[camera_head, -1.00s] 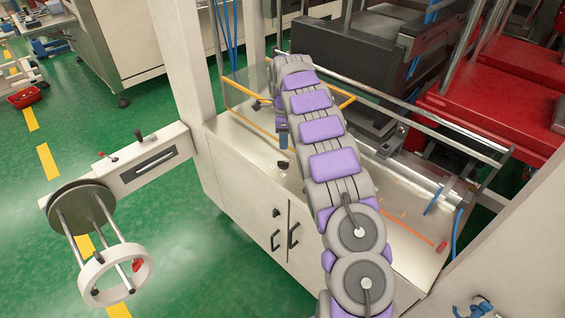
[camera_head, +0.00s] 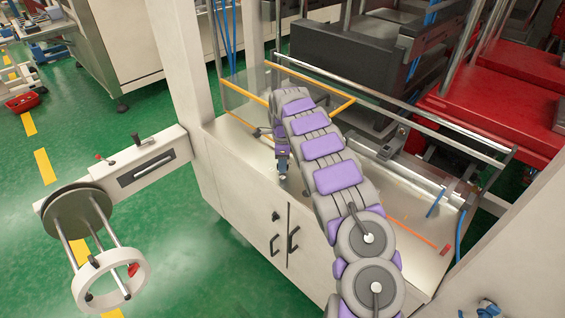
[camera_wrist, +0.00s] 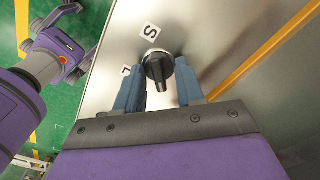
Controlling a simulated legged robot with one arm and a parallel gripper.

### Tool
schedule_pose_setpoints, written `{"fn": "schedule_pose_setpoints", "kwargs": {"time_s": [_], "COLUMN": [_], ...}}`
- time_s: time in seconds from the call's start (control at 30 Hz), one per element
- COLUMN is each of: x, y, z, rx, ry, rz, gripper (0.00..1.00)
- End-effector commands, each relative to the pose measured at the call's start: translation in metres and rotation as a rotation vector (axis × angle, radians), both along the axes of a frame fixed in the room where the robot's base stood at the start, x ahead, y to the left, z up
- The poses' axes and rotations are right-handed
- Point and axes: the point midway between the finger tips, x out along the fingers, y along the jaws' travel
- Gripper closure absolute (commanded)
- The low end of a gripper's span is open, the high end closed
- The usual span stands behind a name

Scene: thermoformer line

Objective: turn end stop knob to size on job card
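The black end stop knob (camera_wrist: 157,68) stands on the metal deck in the wrist view, its raised grip pointing toward the bottom of the picture. A white label with "S" (camera_wrist: 150,32) lies beyond it, and a partly covered label that looks like "L" (camera_wrist: 126,71) lies to its left. My gripper (camera_wrist: 156,72) is open, its blue fingers on either side of the knob with gaps showing. In the head view my gripper (camera_head: 282,166) is low over the deck and hides the knob. I can make out no job card.
A yellow rail (camera_head: 330,85) and a clear guard (camera_head: 245,92) edge the deck (camera_head: 235,145) near my arm. A white handwheel (camera_head: 110,282) sticks out on the left. Red machine parts (camera_head: 490,95) stand at the right. Green floor is open on the left.

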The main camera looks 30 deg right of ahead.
Motion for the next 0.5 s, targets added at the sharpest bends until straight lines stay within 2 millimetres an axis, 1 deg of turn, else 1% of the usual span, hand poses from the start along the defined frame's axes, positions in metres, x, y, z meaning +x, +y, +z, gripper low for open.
{"fn": "schedule_pose_setpoints", "kwargs": {"time_s": [0.03,0.07,0.37,0.5], "x": [0.0000,0.0000,0.0001,0.0005], "y": [0.0001,0.0000,0.0000,-0.0001], "z": [0.0000,0.0000,-0.0001,-0.0001], "rx": [0.000,0.000,0.000,0.000], "ry": [0.000,0.000,0.000,0.000], "rz": [0.000,0.000,0.000,0.000], "gripper": [0.67,0.70,0.99,1.00]}}
